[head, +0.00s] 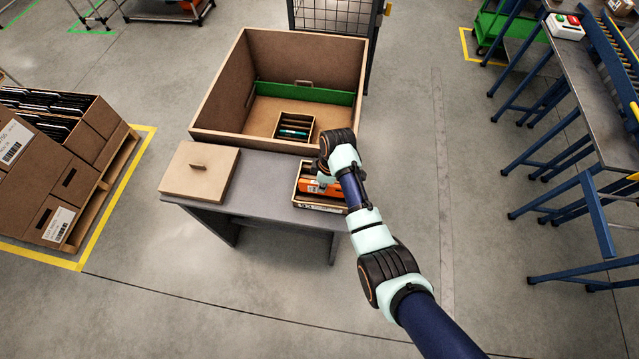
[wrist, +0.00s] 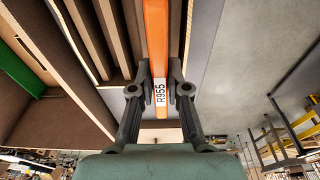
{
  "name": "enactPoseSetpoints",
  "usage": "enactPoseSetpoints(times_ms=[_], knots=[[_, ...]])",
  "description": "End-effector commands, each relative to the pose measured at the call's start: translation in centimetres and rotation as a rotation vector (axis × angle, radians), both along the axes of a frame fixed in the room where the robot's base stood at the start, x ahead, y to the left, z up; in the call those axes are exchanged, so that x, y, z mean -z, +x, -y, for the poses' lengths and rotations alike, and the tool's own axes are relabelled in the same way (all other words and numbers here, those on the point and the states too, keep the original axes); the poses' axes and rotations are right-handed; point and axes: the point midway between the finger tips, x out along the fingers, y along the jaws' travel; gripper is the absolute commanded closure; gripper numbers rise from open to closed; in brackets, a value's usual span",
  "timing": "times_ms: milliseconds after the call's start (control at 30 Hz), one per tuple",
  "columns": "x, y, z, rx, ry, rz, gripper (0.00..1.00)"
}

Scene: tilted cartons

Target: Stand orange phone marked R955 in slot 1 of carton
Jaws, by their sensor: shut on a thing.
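The orange phone marked R955 (wrist: 157,45) is between the fingers of my gripper (wrist: 160,92), its label facing the wrist camera. In the head view the phone (head: 318,186) shows orange beside my wrist, at the small slotted carton (head: 320,207) on the grey table. In the wrist view several brown dividers (wrist: 112,35) of a carton run to the left of the phone. I cannot tell how deep the phone sits. A second slotted carton (head: 308,138) lies inside the large brown box and holds a teal phone (head: 294,132). My wrist hides part of the table carton.
The large open box (head: 222,85) with a green strip (head: 305,93) stands behind the table (head: 262,180). A pallet of cartons (head: 60,165) stands at far left. Blue-legged conveyor (head: 570,120) stands right.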

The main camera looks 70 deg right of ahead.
Motion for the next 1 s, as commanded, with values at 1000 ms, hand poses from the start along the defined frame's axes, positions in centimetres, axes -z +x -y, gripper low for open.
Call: enactPoseSetpoints(times_ms=[1000], knots=[[5.2,0.1,0.0,0.000,-0.001,0.000,1.00]])
